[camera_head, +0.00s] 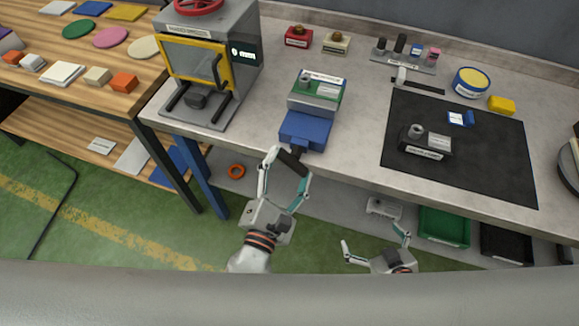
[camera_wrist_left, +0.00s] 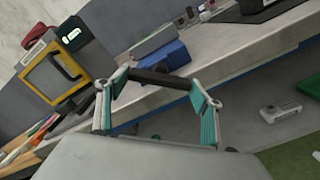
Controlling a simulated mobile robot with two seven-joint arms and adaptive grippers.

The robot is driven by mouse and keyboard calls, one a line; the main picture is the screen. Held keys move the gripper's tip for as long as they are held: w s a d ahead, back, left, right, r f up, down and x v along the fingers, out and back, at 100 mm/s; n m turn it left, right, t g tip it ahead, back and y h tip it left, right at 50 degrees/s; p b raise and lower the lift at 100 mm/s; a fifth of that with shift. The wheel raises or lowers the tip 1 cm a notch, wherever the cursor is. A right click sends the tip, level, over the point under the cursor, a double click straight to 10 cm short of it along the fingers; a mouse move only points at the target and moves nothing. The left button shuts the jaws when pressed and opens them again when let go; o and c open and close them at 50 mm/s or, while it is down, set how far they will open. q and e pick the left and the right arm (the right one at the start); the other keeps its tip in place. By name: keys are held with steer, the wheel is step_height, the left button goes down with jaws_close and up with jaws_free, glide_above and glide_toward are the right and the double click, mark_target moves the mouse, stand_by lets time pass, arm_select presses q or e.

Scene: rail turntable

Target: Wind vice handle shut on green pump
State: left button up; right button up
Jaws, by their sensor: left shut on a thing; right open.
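The blue vice (camera_head: 305,130) is at the bench's front edge, with the green pump (camera_head: 328,88) between its grey jaws. I cannot tell whether the jaws press on the pump. The dark vice handle (camera_head: 292,163) sticks out at the front, tilted down to the right. My left gripper (camera_head: 287,167) is shut on the handle, a fingertip at each end. In the left wrist view the handle (camera_wrist_left: 158,77) spans between the fingertips, and the blue vice (camera_wrist_left: 165,58) is just behind it. My right gripper (camera_head: 372,236) is open and empty, low in front of the bench.
A yellow-framed press (camera_head: 195,65) stands left of the vice. A black mat (camera_head: 480,160) to the right carries a dark pump-like unit (camera_head: 425,142). Red (camera_head: 298,37) and cream (camera_head: 335,42) blocks are behind. A green bin (camera_head: 444,226) is below the bench.

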arm_select(q)
steer(key=shift+f+m, duration=0.1)
steer(key=shift+m, duration=0.3)
steer(key=o, duration=1.1)
steer(key=shift+s, duration=0.1)
steer(key=v, duration=1.2)
